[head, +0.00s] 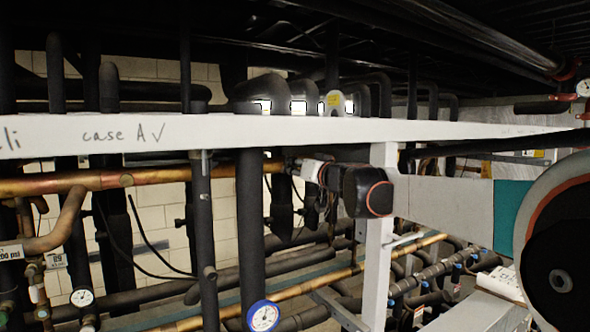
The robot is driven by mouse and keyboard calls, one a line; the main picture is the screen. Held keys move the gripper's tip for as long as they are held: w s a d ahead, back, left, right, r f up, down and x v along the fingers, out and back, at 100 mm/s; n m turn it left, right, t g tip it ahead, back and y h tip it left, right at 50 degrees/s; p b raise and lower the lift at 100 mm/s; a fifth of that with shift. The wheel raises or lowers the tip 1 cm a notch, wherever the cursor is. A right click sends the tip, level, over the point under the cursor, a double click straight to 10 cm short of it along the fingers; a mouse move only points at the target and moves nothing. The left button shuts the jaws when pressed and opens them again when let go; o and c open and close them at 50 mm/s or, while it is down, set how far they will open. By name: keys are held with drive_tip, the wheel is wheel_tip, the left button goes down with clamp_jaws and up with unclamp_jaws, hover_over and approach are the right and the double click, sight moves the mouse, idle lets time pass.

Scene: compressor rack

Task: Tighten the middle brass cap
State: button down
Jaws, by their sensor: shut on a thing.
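My arm reaches in from the right, under the white beam, and ends in a dark wrist with an orange ring. My gripper (322,188) is small and dark beyond that wrist, among the black pipes. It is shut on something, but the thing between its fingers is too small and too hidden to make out. I cannot clearly pick out the middle brass cap or a row of caps. A copper pipe (85,182) runs in from the left, and its right end passes close to my gripper.
A white beam (230,132) marked "case A" crosses the view above my gripper. A white upright post (378,262) stands just below my wrist. Black vertical pipes (250,215) stand left of it. A blue-rimmed gauge (263,316) is at the bottom, and a smaller gauge (82,297) is lower left.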

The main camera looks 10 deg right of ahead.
drive_tip(key=m, duration=0.4)
drive_tip(key=shift+b, duration=0.3)
drive_tip(key=c, duration=1.3)
unclamp_jaws()
drive_tip(key=shift+c, duration=0.2)
drive_tip(key=shift+s, duration=0.1)
